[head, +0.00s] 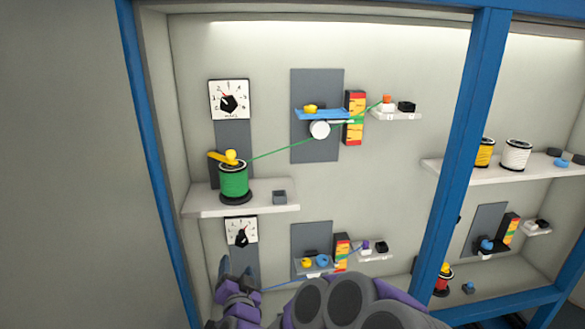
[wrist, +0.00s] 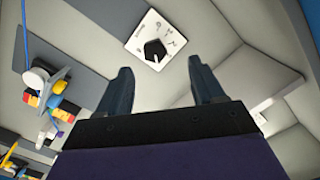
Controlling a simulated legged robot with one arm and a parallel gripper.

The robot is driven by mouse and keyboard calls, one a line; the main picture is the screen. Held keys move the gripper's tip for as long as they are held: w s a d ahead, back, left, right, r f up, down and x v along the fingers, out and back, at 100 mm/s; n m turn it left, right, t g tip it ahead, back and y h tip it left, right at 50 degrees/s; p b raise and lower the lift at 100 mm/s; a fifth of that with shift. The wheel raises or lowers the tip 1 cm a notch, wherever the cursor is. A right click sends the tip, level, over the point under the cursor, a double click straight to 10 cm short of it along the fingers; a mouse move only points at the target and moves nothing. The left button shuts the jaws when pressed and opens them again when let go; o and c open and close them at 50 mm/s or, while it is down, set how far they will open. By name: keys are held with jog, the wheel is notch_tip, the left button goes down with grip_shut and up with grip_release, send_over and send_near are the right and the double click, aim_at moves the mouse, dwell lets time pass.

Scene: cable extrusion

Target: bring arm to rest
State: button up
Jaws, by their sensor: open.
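My gripper (wrist: 160,82) is open and empty in the wrist view, its two dark fingers apart with a white dial (wrist: 152,42) beyond them. In the head view my purple and grey arm comes up from the bottom, in front of the lower station. My gripper's end is low at the left there, below the lower dial (head: 240,232). My arm hides part of the lower station, including most of its left side.
A green cable spool (head: 233,181) stands on the upper left shelf (head: 190,206), its cable running to an orange-topped block (head: 387,102). Blue frame posts (head: 462,150) border the bays. More spools stand on the right shelf (head: 540,175). The left grey wall (head: 70,170) is bare.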

jog(key=s+d+r+n+g+h, duration=0.1)
jog(key=s+d+n+g+h, duration=0.1)
jog(key=s+d+g, duration=0.7)
jog(key=s+d+r+n+g+h, duration=0.1)
jog(key=s+d+g, duration=0.8)
jog(key=s+d, duration=1.4)
jog(key=s+n+h, duration=0.1)
jog(key=s+n, duration=0.1)
jog(key=s, duration=0.6)
jog(key=shift+s+g+h, duration=0.3)
jog(key=shift+s, duration=0.05)
jog(key=shift+o, duration=0.4)
jog(key=shift+a, duration=0.1)
jog(key=shift+w, duration=0.15)
